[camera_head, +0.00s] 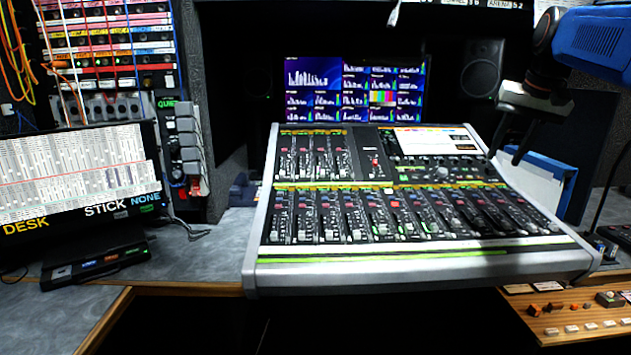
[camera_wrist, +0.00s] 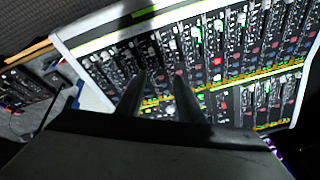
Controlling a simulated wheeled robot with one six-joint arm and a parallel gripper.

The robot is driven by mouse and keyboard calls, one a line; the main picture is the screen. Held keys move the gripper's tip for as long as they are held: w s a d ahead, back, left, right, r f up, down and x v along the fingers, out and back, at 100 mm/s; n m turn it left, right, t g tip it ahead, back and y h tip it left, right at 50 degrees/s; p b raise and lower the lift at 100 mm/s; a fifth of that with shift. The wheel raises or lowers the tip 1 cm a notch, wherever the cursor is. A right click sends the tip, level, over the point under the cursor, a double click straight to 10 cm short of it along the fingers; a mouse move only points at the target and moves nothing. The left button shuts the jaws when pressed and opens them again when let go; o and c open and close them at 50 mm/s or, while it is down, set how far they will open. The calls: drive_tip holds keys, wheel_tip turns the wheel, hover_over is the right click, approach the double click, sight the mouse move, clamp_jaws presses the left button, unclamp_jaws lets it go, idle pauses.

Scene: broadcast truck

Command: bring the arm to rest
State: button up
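My arm, with a blue link, reaches in from the upper right of the head view. My gripper (camera_head: 507,158) hangs above the right rear part of the mixing console (camera_head: 420,271), its dark fingers pointing down. In the wrist view the two fingers of my gripper (camera_wrist: 160,82) stand apart with a gap between them. Nothing is held in the gap. The console (camera_wrist: 75,42) fills much of the wrist view beyond the fingertips. I cannot tell exactly how far the fingertips are above it.
A monitor wall (camera_head: 353,90) and a speaker (camera_head: 482,68) stand behind the console. A screen (camera_head: 80,172) and patch bay (camera_head: 110,45) are at left. A button panel (camera_head: 580,315) lies at lower right. Bare grey desk (camera_head: 205,262) shows left of the console.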

drive_tip(key=s+a+f+n, duration=0.1)
drive_tip(key=s+a+f, duration=0.3)
drive_tip(key=s+f, duration=0.5)
drive_tip(key=s+a+f+n, duration=0.2)
drive_tip(key=s+a+f, duration=0.3)
drive_tip(key=s+f, duration=0.5)
drive_tip(key=s+a+f+n, duration=0.1)
drive_tip(key=s+a+f, duration=0.4)
drive_tip(key=s+f, duration=0.4)
wheel_tip(320, 180, down, 3)
drive_tip(key=shift+s+r+n, duration=0.15)
drive_tip(key=shift+s+n, duration=0.2)
drive_tip(key=shift+n, duration=0.05)
